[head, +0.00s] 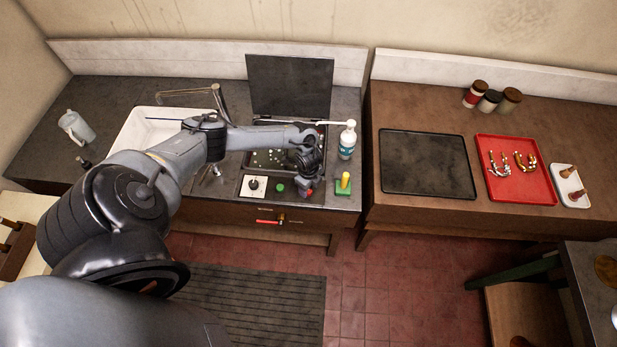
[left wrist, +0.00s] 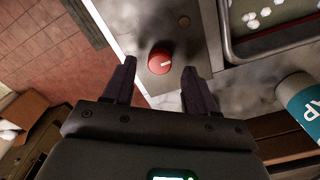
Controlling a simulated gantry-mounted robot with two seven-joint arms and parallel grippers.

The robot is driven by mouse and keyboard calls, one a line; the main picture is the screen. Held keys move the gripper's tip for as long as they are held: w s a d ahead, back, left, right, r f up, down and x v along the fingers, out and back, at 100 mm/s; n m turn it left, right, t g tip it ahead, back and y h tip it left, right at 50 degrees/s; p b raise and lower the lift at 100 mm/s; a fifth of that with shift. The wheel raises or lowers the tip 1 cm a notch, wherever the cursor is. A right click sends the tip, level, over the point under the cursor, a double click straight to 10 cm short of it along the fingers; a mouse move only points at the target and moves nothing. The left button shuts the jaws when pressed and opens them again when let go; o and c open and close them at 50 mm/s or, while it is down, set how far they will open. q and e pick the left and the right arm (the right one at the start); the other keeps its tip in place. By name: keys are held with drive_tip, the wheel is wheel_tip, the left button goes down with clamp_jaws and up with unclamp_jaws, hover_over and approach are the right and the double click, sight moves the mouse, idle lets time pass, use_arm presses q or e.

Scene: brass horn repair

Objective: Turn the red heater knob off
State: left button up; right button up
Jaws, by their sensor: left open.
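The red heater knob (left wrist: 161,61) shows in the left wrist view as a round red knob with a pale mark on its face. It sits on a light metal panel. My left gripper (left wrist: 160,82) is open, with its two dark fingers pointing toward the knob, one on either side of the line to it. I cannot tell whether the fingertips reach around the knob. In the head view the knob (head: 304,192) shows as a bit of red just below my left gripper (head: 306,176). My right gripper is not in view.
A yellow-topped item (head: 344,182) and a pump bottle (head: 347,141) stand to the right. Behind is a basin with an open dark lid (head: 289,86). A red-handled valve (head: 268,221) is on the front.

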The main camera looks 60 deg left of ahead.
use_arm(q)
wheel_tip(320, 180, up, 8)
drive_tip(key=shift+r, duration=0.25)
idle(0.5)
